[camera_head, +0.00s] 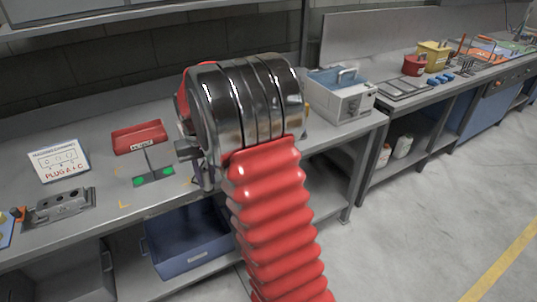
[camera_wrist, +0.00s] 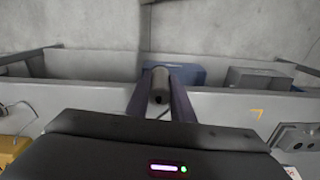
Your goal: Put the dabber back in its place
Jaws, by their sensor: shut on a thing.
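In the wrist view my gripper (camera_wrist: 160,80) is shut on a short grey cylinder, which I take to be the dabber (camera_wrist: 159,84). It sits between the two dark fingers, with a dark round hole facing the camera. In the head view my own arm hides most of my gripper (camera_head: 201,175), which is near the front edge of the workbench (camera_head: 108,212). The dabber cannot be made out there. I cannot tell which spot is the dabber's place.
On the bench are a red tray (camera_head: 139,136), a plate with green marks (camera_head: 153,177), a "PLUG A + C" sign (camera_head: 59,161), a grey block with holes (camera_head: 60,206) and a grey case (camera_head: 342,98). A blue bin (camera_head: 190,240) stands below. A second bench holds red and yellow pots (camera_head: 433,56).

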